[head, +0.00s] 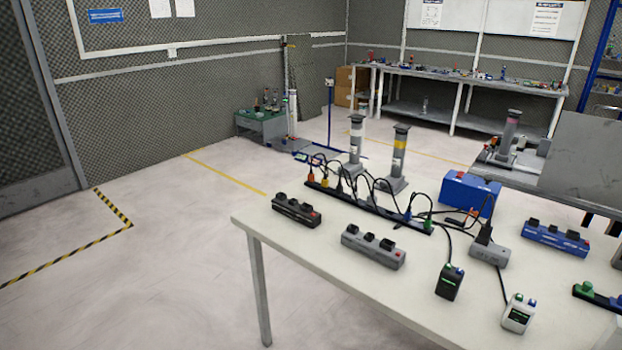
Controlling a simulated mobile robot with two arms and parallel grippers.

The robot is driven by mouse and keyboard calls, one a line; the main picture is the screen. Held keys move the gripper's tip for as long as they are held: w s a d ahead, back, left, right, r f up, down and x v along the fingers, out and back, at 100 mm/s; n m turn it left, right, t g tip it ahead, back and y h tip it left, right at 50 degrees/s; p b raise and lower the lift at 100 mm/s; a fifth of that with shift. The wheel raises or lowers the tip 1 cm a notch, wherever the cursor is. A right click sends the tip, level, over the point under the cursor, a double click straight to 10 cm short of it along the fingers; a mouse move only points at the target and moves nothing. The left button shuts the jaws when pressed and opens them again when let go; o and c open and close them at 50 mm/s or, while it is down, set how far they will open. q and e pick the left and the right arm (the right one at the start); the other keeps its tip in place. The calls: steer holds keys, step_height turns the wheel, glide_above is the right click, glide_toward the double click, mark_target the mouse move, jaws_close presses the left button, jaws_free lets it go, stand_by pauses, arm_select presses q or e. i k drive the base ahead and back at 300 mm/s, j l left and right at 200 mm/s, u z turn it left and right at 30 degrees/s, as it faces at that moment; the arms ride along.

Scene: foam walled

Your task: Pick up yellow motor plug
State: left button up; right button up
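A long black strip (365,208) lies along the back edge of the white table (330,262), with several cabled plugs standing in it. A small yellow plug (324,182) sits near the strip's left end, beside an orange plug (310,174). Black plugs fill the middle. A blue plug (407,215) and a green plug (428,224) stand at the right end. The yellow plug is small here and its lower part is hard to make out. Neither of my grippers is in view.
A black block (296,211), grey block (373,247), blue block (555,238), blue box (469,194), black device (449,283) and white device (518,314) stand on the table. Cables cross its right half. The floor (130,275) to the left is clear.

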mark_target(325, 183)
steer(key=z, duration=0.4)
steer(key=i+j+z, duration=0.2)
steer(key=z, duration=0.15)
steer(key=i+j+z, duration=0.15)
steer(key=j+z, duration=0.2)
steer(key=i+j+z, duration=0.1)
steer(key=j+z, duration=0.25)
